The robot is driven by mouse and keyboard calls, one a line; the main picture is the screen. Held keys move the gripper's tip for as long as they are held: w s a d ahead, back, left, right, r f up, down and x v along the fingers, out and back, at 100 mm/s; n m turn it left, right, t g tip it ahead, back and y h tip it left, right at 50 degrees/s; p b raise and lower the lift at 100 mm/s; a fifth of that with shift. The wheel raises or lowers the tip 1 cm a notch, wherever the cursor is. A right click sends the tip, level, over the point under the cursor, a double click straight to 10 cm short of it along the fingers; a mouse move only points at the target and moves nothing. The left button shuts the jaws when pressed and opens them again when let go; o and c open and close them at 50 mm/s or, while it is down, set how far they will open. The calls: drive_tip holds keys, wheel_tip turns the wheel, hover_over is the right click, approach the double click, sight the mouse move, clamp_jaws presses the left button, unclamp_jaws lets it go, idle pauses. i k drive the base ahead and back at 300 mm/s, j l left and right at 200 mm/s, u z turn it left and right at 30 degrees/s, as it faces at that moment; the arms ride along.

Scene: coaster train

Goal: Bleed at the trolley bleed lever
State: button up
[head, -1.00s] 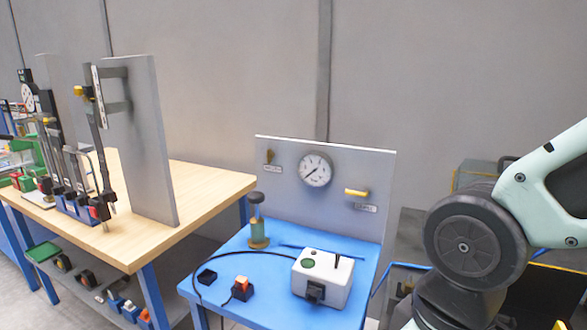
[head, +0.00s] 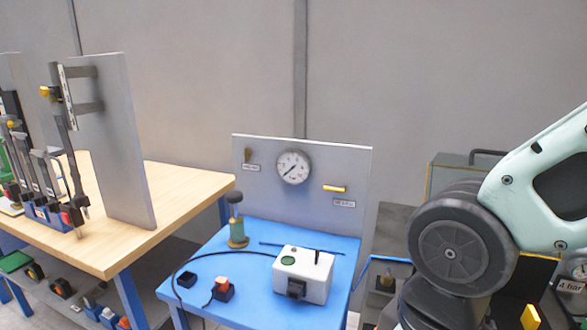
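The blue trolley (head: 235,300) stands in the middle of the head view with an upright grey panel (head: 325,160) at its back. A small yellow lever (head: 335,188) sits roughly level on the panel's right side. A small label (head: 344,203) below it is too blurred to read surely. A round white gauge (head: 293,167) is at the panel's middle. A brass-coloured lever (head: 248,156) points up at its left, above another label (head: 251,168). My arm's links fill the right side, to the right of the trolley. My gripper is not in view.
A wooden bench (head: 180,190) with tools stands left. Dark equipment stands behind my arm.

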sight(327, 188)
drive_tip(key=i+l+u, duration=0.15)
drive_tip(key=u, duration=0.25)
drive_tip(key=i+l+u, duration=0.1)
drive_tip(key=u, duration=0.25)
drive_tip(key=l+u, duration=0.4)
drive_tip(key=i+j, duration=0.05)
drive_tip(key=j, duration=0.05)
